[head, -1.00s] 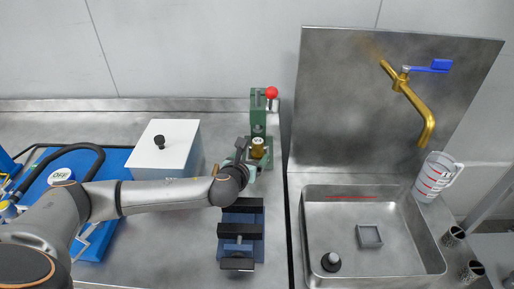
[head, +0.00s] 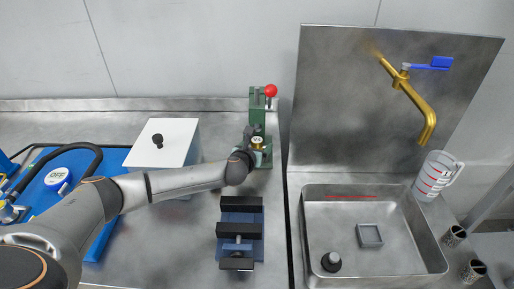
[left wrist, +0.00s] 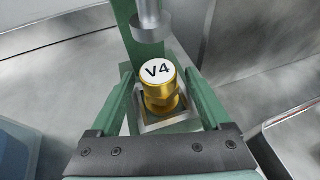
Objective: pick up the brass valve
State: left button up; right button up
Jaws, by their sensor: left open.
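The brass valve (head: 257,143) stands upright on the green press (head: 257,117) with the red-knobbed lever at the back middle of the bench. In the left wrist view the valve (left wrist: 161,88) has a white top marked V4 and sits in a square seat under a grey ram. My left gripper (left wrist: 158,92) is open, with one green finger on each side of the valve. Whether the fingers touch it I cannot tell. In the head view my left arm's wrist hides most of the gripper. My right gripper is not in view.
A blue vise with black jaws (head: 240,232) stands in front of the press. A white-lidded box (head: 162,142) is behind my left arm. A blue tray with pump parts (head: 92,245) lies left. A sink (head: 375,262) and brass tap (head: 412,95) are right.

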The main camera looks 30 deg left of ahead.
pick_arm(q)
grip_shut()
dwell(0.7)
